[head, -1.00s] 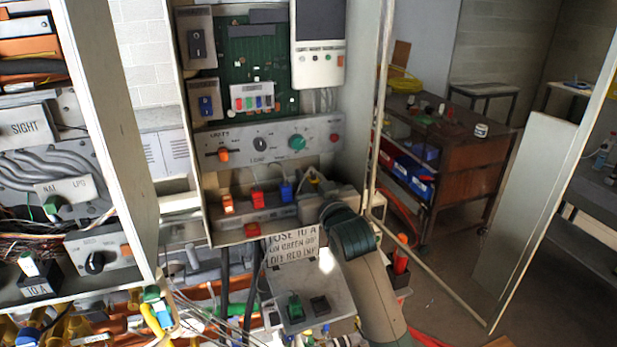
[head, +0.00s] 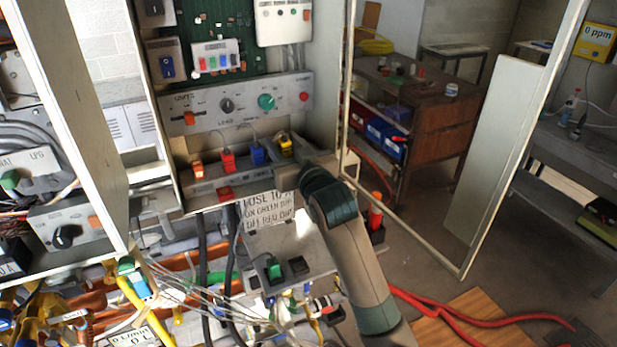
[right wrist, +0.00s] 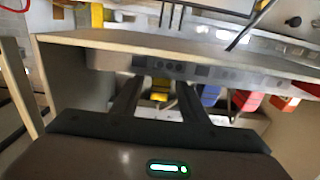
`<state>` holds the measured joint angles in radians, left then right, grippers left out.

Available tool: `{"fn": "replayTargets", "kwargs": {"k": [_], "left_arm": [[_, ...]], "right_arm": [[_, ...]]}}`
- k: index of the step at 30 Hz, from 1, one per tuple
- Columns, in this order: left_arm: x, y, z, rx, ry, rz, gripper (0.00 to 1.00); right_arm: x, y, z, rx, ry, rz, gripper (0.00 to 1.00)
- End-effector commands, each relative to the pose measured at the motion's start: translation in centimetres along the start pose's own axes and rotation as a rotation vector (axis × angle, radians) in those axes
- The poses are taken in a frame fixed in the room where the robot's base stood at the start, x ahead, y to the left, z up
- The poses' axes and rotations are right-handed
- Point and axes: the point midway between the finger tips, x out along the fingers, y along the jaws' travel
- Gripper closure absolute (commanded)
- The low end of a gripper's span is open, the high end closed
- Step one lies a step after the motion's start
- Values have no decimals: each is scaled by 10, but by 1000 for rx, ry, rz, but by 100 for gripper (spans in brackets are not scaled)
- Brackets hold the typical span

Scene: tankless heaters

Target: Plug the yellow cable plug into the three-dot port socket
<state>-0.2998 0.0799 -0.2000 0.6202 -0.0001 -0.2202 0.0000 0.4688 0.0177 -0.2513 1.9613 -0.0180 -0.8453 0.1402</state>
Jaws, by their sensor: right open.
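The yellow cable plug (head: 285,143) is at the right end of the row of coloured plugs inside the open cabinet. In the right wrist view the yellow plug (right wrist: 160,96) shows between my two dark fingers. My right gripper (head: 297,155) is open at the yellow plug, with the fingers on either side of it (right wrist: 157,88); contact cannot be told. A grey strip with dark port sockets (right wrist: 185,70) lies beyond the fingers. Its dot marks are too small to read, so I cannot tell which is the three-dot port. My left gripper is not in view.
Blue (head: 258,154), red (head: 228,159) and orange (head: 197,170) plugs stand left of the yellow one. The cabinet's open door (head: 480,180) is right of my arm. Pipes and thin cables crowd the lower left.

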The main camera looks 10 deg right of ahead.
Motion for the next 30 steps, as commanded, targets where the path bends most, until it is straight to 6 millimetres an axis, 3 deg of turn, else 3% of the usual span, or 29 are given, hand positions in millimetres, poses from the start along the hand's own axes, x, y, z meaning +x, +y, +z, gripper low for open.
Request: {"fn": "replayTargets", "kwargs": {"k": [21, 30], "left_arm": [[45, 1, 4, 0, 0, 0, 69], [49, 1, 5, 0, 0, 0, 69]], "right_arm": [[-124, 0, 2, -1, 1, 0, 60], [-145, 0, 1, -1, 0, 1, 60]]}}
